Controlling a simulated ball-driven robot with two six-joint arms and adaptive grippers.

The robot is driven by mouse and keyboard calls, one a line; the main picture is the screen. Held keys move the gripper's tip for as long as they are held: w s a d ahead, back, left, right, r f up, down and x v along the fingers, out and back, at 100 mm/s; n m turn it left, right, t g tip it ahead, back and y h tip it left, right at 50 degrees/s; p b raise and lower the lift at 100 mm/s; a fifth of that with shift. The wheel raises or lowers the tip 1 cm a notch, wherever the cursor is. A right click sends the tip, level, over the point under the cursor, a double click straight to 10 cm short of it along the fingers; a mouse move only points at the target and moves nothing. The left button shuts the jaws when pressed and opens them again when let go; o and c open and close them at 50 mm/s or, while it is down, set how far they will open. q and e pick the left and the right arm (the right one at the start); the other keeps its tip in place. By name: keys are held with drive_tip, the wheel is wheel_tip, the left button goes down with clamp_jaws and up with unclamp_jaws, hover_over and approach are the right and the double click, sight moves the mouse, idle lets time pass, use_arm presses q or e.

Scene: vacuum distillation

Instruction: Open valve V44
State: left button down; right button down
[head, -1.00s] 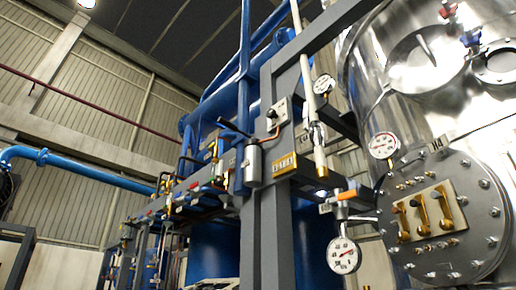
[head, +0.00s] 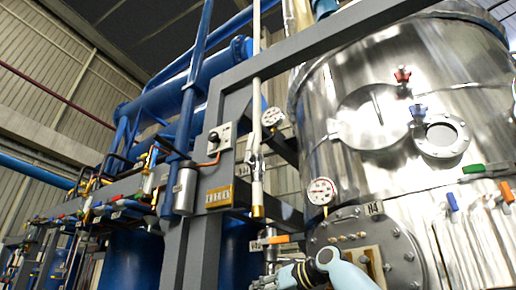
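I cannot read a V44 label on any valve. A valve with an orange lever (head: 285,238) sits at the lower middle, beside a small tag (head: 256,245) too small to read. A light-blue and white arm of mine rises at the bottom edge, with a dark joint ring. It appears to be my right arm, and its gripper end (head: 268,282) is low, below the orange lever and apart from it. Its fingers are too small and cut off to judge. My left gripper is not in view.
A shiny steel vessel (head: 330,170) fills the right, with a red knob (head: 403,75), a blue knob (head: 418,110) and a green-handled valve (head: 473,168). A gauge (head: 321,191) is near its flange. A blue-piped rack with several valves stands left.

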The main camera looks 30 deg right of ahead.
drive_tip(key=s+d+r+n+t+p, duration=0.1)
drive_tip(key=s+r, duration=0.1)
drive_tip(key=r, duration=0.9)
drive_tip(key=s+d+r+n+t+p, duration=0.1)
drive_tip(key=s+r+t, duration=0.15)
drive_tip(key=r, duration=0.75)
drive_tip(key=n+t+y+p, duration=0.1)
drive_tip(key=n+y+p, duration=0.1)
drive_tip(key=y, duration=0.1)
approach(249, 148)
drive_tip(key=s+d+r, duration=0.1)
drive_tip(key=s+d, duration=0.1)
drive_tip(key=s, duration=0.5)
drive_tip(key=p+x, duration=0.8)
drive_tip(key=x, duration=0.5)
drive_tip(key=shift+w+d+r+h, duration=0.15)
drive_tip(key=shift+w+d+h, duration=0.15)
drive_tip(key=shift+w, duration=0.05)
drive_tip(key=shift+t, duration=0.25)
